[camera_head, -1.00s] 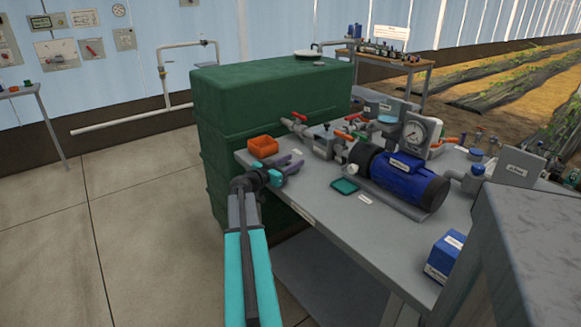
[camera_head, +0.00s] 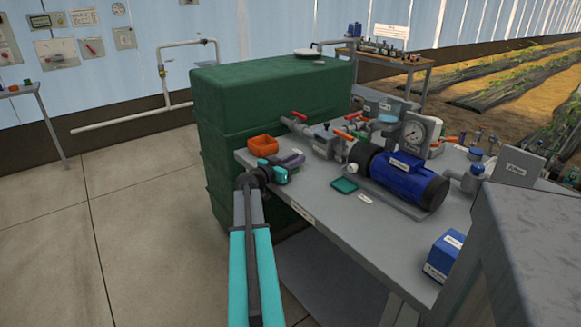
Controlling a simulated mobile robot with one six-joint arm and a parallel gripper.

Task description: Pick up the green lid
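A small flat dark-green square piece with a raised rim, which looks like the green lid (camera_head: 344,186), lies on the grey bench in front of the blue pump. My gripper (camera_head: 284,168) is near the bench's left end, to the left of the lid and apart from it. A purple item (camera_head: 292,158) shows just beyond the gripper. I cannot tell whether it touches the fingers. The fingers are small and partly hidden, so their opening is unclear.
An orange bin (camera_head: 263,145) sits on the bench corner behind my gripper. The blue pump (camera_head: 408,178) stands right of the lid, with red-handled valves (camera_head: 343,135) behind. A blue box (camera_head: 444,257) is at the front right. Bench (camera_head: 318,203) between gripper and lid is clear.

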